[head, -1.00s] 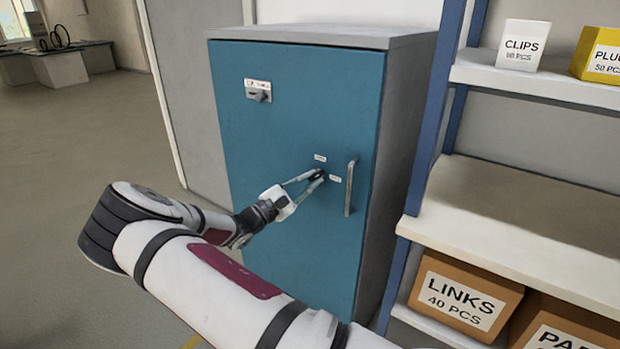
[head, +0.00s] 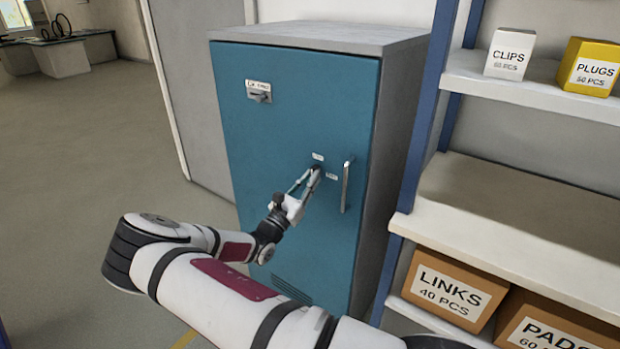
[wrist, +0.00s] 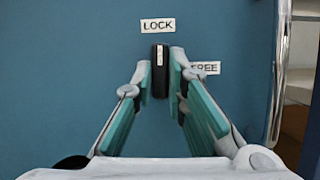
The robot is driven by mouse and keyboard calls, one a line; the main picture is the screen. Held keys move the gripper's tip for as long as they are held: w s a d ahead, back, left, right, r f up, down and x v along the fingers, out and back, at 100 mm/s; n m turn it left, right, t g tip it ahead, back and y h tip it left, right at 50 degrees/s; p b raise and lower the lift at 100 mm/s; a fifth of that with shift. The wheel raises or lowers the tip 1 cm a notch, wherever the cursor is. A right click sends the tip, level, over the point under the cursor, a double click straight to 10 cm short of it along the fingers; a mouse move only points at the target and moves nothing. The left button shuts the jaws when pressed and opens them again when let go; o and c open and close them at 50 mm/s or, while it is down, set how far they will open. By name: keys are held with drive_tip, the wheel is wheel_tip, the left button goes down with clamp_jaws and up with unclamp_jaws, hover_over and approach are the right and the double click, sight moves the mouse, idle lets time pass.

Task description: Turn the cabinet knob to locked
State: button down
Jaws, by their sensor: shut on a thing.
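The blue cabinet door (head: 265,150) is closed and fills the wrist view. Its black knob (wrist: 159,85) stands upright in the wrist view, with a white mark at its upper end below the LOCK label (wrist: 158,26). The FREE label (wrist: 206,67) is to the right, partly hidden by a finger. My gripper (head: 310,177) reaches the door from the lower left and is shut on the knob, one finger on each side. In the head view the fingers mostly hide the knob.
A vertical metal handle (head: 345,187) is just right of the knob. Shelving (head: 505,225) with labelled boxes stands close on the right. Open floor (head: 80,180) lies left.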

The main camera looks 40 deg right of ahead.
drive_tip(key=shift+f+n, duration=0.1)
drive_tip(key=shift+n, duration=0.4)
drive_tip(key=c, duration=1.6)
unclamp_jaws()
drive_tip(key=v, duration=1.2)
drive_tip(key=shift+s, duration=0.15)
